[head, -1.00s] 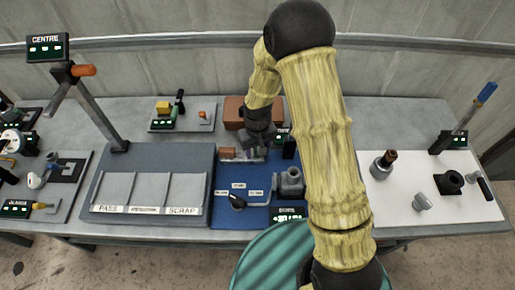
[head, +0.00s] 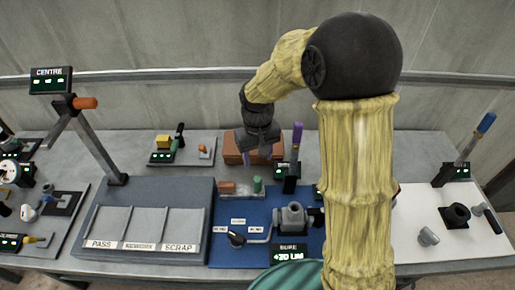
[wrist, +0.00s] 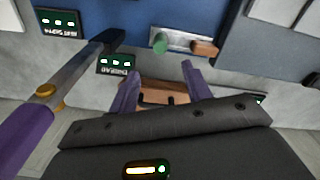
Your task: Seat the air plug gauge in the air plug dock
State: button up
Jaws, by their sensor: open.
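I cannot tell how deep the stem sits. My gripper (head: 262,155) is open and empty, left of the handle and above the brown box. Its purple fingers (wrist: 158,80) show apart in the wrist view, with nothing between them.
The brown box (head: 236,143) is behind the blue mat (head: 225,255). A grey valve body (head: 292,215) and a small tray with a green cylinder (head: 257,184) are on the mat. A similar blue-handled tool (head: 485,124) stands at the right. My arm covers the right middle.

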notch_tip(320, 180, up, 3)
jog(key=shift+r, duration=0.1)
jog(key=shift+s, duration=0.1)
dwell(1.0)
